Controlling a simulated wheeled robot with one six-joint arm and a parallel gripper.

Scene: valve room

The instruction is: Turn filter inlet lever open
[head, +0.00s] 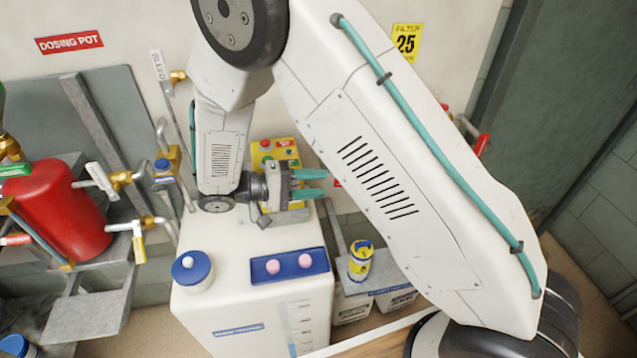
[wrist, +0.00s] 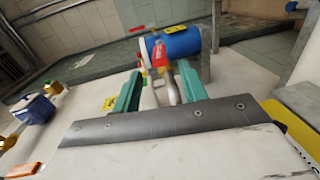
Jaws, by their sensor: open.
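My gripper (head: 322,183) is open and empty, its teal fingers pointing right above the white tank in the head view. In the wrist view, my gripper (wrist: 158,85) has its two teal fingers apart, and a blue cylinder (wrist: 181,43) lies beyond them. A red handle with yellow (wrist: 159,54) stands in front of the cylinder, between the fingertips in the picture but apart from them. A smaller red piece (wrist: 137,29) shows above it. I cannot tell which is the filter inlet lever. In the head view, my arm hides most of the filter; a red handle (head: 482,145) shows past it.
The white tank (head: 215,310) with a blue cap (head: 192,270) stands below my gripper. A yellow button box (head: 265,152) is close behind my gripper. A yellow can (head: 360,262) stands right of the tank. A red vessel (head: 65,210) with valves is at left. A yellow filter sign (head: 406,42) hangs on the wall.

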